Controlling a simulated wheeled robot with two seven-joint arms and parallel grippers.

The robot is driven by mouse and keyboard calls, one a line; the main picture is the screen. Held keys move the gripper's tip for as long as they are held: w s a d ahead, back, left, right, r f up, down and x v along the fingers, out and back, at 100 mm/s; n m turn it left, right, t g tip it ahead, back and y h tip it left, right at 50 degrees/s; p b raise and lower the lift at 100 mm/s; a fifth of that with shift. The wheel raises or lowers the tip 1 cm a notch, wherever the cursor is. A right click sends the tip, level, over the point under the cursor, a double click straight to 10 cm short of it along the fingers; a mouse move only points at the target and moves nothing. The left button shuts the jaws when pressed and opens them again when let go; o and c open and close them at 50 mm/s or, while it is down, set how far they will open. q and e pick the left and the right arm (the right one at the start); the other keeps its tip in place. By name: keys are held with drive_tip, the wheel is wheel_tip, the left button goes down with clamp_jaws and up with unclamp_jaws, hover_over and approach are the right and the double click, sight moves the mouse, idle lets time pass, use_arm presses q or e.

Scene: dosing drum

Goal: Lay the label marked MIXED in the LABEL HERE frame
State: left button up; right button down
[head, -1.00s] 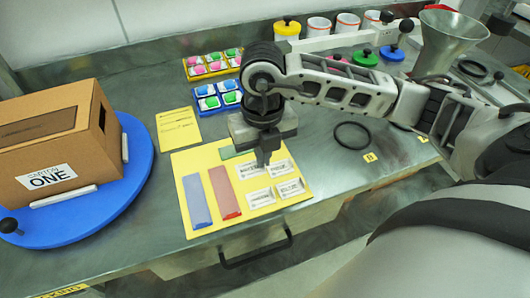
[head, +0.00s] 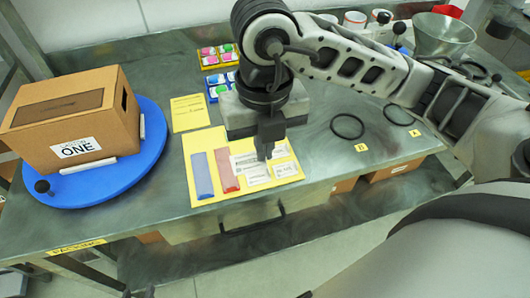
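Several small white labels lie on a yellow mat (head: 206,146) near the front of the counter; one is the front-right label (head: 286,170). Their print is too small to read, so I cannot tell which is marked MIXED. My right gripper (head: 264,156) points down over the mat, with its tips among the labels. It partly hides the back of the mat. I cannot tell whether its fingers are open or touch a label. My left gripper is not in view. I cannot make out a frame reading LABEL HERE.
A brown box (head: 92,122) marked ONE stands on a blue turntable (head: 153,150) at the left. Blue and red strips (head: 226,170) lie beside the labels. A yellow card (head: 189,113) and trays of coloured blocks (head: 218,56) lie behind. A black ring (head: 347,126) lies right.

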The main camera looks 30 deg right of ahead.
drive_tip(key=shift+r, duration=2.7)
